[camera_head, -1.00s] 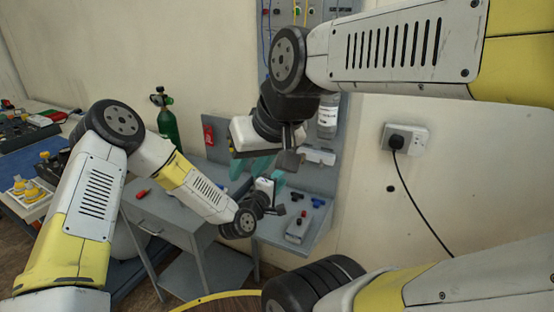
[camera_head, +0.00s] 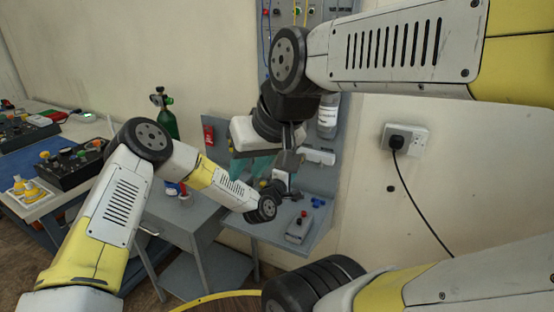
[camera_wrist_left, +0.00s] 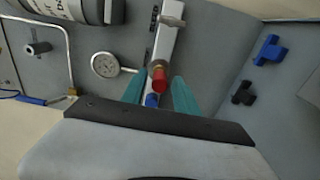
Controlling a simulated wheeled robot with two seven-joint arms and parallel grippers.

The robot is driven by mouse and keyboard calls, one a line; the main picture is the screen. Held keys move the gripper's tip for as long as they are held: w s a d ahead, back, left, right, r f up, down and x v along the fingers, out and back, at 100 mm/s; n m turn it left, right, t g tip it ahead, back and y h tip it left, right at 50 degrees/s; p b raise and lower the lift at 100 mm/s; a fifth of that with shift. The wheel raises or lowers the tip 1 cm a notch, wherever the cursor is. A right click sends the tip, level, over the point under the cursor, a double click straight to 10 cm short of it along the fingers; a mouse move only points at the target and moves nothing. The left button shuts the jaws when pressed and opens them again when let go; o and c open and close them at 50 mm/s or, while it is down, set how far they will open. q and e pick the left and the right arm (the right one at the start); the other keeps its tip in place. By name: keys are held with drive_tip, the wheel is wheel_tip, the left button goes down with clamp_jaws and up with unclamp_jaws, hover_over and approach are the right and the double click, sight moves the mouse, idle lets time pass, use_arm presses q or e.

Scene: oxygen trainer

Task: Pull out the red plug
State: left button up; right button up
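In the left wrist view, the red plug (camera_wrist_left: 158,78) sits at the end of a brass fitting on a pale bar (camera_wrist_left: 168,35). My left gripper's two teal fingertips (camera_wrist_left: 158,92) stand one on each side of it, with a small gap visible; they look open. A blue piece (camera_wrist_left: 152,100) shows just below the plug. In the head view, my left gripper (camera_head: 283,180) reaches the wall panel, and the plug is hidden there. My right gripper (camera_head: 248,167) hangs in front of the panel, its teal fingers apart and empty.
A grey box with a red button (camera_head: 299,229) and blue fittings (camera_head: 318,203) lie on the panel's shelf. A labelled bottle (camera_head: 327,116) hangs near my right gripper. A green cylinder (camera_head: 166,120) stands behind the grey cart (camera_head: 190,215). A black plug (camera_head: 397,141) sits in the wall socket.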

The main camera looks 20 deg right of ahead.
use_arm(q)
drive_tip(key=shift+d, duration=0.1)
idle(0.7)
clamp_jaws()
drive_tip(key=shift+v, duration=2.45)
